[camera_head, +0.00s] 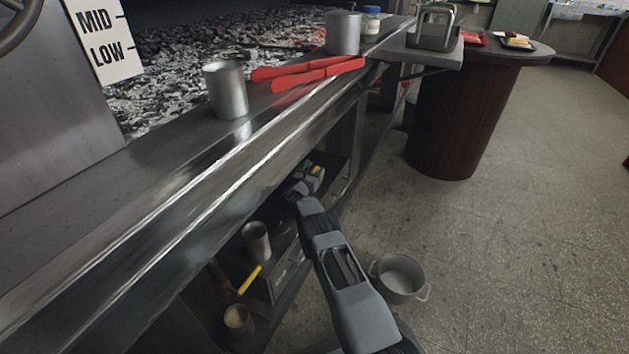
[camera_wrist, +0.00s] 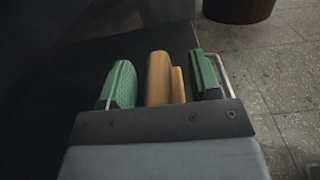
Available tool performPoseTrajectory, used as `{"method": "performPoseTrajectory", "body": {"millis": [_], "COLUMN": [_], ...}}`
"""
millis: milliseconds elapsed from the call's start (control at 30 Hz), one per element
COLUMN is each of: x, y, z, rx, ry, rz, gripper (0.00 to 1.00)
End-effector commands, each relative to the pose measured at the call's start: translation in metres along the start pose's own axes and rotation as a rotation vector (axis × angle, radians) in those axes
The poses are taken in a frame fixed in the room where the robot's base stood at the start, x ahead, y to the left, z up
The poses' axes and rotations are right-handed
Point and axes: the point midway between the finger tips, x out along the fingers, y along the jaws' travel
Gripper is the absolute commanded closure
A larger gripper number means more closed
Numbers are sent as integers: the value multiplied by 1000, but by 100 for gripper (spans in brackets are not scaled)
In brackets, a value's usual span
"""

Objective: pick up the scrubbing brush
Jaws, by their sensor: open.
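The scrubbing brush (camera_wrist: 158,80) shows in the wrist view as an orange-brown, wood-coloured block with a smaller piece on its right side. My gripper (camera_wrist: 163,80) is open, with one green-padded finger on each side of the brush. The brush's bristles and lower part are hidden.
The metal counter (camera_head: 190,190) runs above and left of my arm, with a metal cup (camera_head: 226,90) and red tongs (camera_head: 308,72) on it. Lower shelves hold another cup (camera_head: 257,241) and a yellow-handled tool (camera_head: 249,280). A grey pot (camera_head: 400,277) stands on the floor.

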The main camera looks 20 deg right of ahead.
Motion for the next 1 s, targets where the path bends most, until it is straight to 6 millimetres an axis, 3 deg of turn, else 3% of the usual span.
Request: {"method": "performPoseTrajectory", "body": {"millis": [233, 800, 1000], "x": [-3, -1, -1], "y": [5, 2, 2], "z": [0, 1, 2], "rx": [0, 0, 1], "ry": [0, 0, -2], "rz": [7, 3, 3], "gripper": [44, 98, 100]}}
